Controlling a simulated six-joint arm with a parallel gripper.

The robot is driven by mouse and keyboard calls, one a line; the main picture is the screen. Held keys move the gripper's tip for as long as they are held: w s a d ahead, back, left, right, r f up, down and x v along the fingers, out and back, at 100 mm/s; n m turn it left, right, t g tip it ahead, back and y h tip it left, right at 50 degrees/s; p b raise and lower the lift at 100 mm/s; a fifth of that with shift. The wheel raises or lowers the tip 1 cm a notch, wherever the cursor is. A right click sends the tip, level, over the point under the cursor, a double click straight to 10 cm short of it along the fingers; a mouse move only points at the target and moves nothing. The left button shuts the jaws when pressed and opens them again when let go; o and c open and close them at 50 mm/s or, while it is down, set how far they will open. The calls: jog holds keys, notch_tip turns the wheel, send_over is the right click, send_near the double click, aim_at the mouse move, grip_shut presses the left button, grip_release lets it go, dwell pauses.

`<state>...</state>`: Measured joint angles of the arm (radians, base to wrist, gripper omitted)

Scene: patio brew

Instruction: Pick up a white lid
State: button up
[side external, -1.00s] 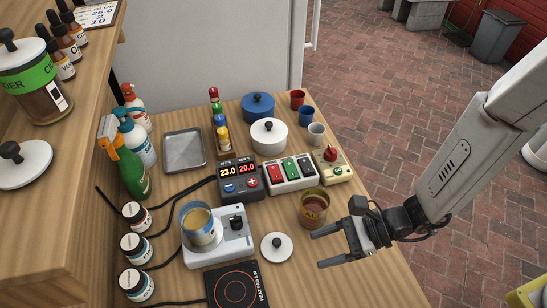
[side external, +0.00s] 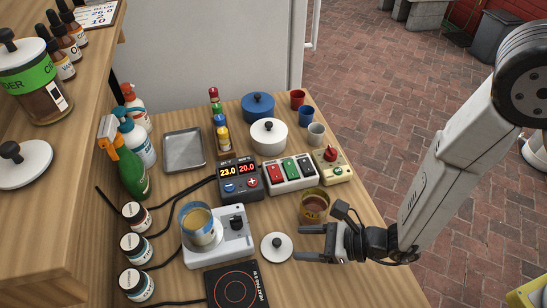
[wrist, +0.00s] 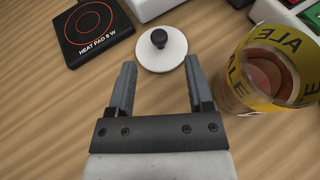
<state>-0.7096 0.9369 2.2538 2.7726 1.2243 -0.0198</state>
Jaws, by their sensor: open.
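A small white lid (side external: 276,247) with a black knob lies flat on the wooden table, right of the heat pad. In the wrist view the lid (wrist: 160,54) is just beyond my fingertips, with its knob between their lines. My gripper (side external: 296,242) is open and empty, low near the table, at the right of the lid. Its two fingers also show in the wrist view (wrist: 160,66). A larger white lid (side external: 27,165) with a black knob lies on the upper shelf at left. A white pot (side external: 268,138) with a white lid stands further back.
A glass jar with a yellow ALE label (wrist: 275,65) stands close to my gripper's right in the wrist view. Bare table lies in front.

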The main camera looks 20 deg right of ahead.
aim_at(281, 242)
jog(key=shift+w+a+f, duration=0.25)
jog(key=shift+a, duration=0.25)
jog(key=shift+x, duration=2.6)
jog(key=shift+r, duration=0.2)
grip_shut()
